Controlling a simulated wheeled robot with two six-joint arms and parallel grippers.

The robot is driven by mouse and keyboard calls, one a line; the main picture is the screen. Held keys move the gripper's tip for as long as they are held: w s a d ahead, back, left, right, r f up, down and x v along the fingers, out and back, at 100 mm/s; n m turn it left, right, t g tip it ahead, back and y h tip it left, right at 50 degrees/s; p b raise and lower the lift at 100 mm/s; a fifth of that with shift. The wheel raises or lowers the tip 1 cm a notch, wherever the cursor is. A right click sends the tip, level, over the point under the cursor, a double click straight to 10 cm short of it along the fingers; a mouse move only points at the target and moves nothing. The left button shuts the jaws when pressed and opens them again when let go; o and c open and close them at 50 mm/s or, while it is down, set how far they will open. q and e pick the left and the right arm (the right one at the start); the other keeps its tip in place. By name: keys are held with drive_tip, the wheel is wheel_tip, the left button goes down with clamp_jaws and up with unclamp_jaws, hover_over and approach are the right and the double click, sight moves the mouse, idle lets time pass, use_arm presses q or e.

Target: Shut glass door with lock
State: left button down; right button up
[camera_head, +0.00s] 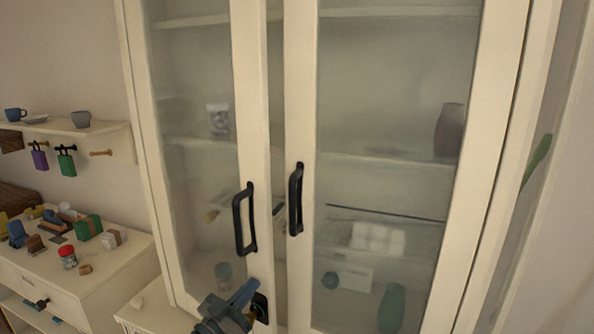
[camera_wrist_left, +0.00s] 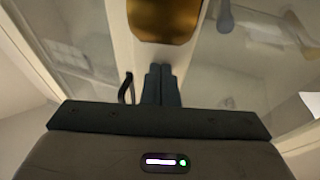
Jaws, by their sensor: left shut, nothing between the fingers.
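A tall cream cabinet has two glass doors, a left door (camera_head: 252,110) and a right door (camera_head: 300,110), each with a black handle, the left one (camera_head: 240,220) and the right one (camera_head: 296,200). A narrow gap shows the inside between the door frames, so they do not meet. A small dark lock plate (camera_head: 261,307) sits low on the left door's frame. My left gripper (camera_head: 247,292) is shut and empty beside it. In the left wrist view its fingers (camera_wrist_left: 161,84) point at the cream frame, below a brass-coloured plate (camera_wrist_left: 163,20). Contact cannot be told. My right gripper is out of view.
Behind the glass are shelves with a jar (camera_head: 218,120), a purple vase (camera_head: 449,130) and a green bottle (camera_head: 392,308). At left, a white dresser (camera_head: 110,275) holds several small items under a wall shelf (camera_head: 70,128) with cups and hanging padlocks.

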sight(262, 277)
use_arm(q)
drive_tip(key=shift+w+d+b, duration=0.3)
drive_tip(key=shift+w+d, duration=0.1)
drive_tip(key=shift+w, duration=0.15)
drive_tip(key=shift+w+d+f+b, duration=0.1)
drive_tip(key=shift+w+d+b, duration=0.15)
drive_tip(key=shift+w+b, duration=0.25)
drive_tip(key=shift+w+d+b, duration=0.35)
drive_tip(key=shift+w+b, duration=0.2)
drive_tip(key=shift+w, duration=0.05)
drive_tip(key=shift+w+d+b, duration=0.35)
drive_tip(key=shift+w+b, duration=0.15)
drive_tip(key=shift+w, duration=0.1)
drive_tip(key=shift+s+a+b, duration=0.15)
drive_tip(key=shift+s+a, duration=0.3)
drive_tip(key=shift+s, duration=0.65)
drive_tip(key=shift+s+a+b, duration=0.2)
drive_tip(key=shift+s+a, duration=0.3)
drive_tip(key=shift+s, duration=0.6)
drive_tip(key=shift+s+a+b, duration=0.15)
drive_tip(key=shift+s+a, duration=0.3)
drive_tip(key=shift+s, duration=0.65)
